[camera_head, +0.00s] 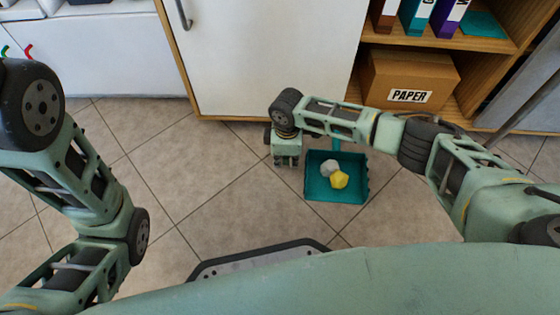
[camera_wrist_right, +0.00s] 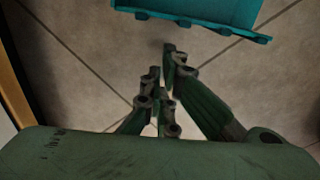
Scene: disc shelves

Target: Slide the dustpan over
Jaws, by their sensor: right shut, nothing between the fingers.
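The teal dustpan (camera_head: 317,189) lies flat on the tiled floor in the head view, below my right forearm. Its handle runs up toward the cabinet and is partly hidden by my arm. A grey crumpled piece (camera_head: 329,168) and a yellow one (camera_head: 340,180) lie in it. My right gripper (camera_head: 287,163) points down just left of the pan, shut and empty, with a small gap to it. In the right wrist view, the shut fingers (camera_wrist_right: 162,62) are over bare floor, and the dustpan's edge (camera_wrist_right: 205,14) shows at the top. My left gripper is out of view.
A white cabinet (camera_head: 262,55) stands behind my right gripper. A wooden shelf to its right holds a cardboard box marked PAPER (camera_head: 407,81) and several binders (camera_head: 417,15). The tiled floor (camera_head: 205,170) left of the gripper is clear.

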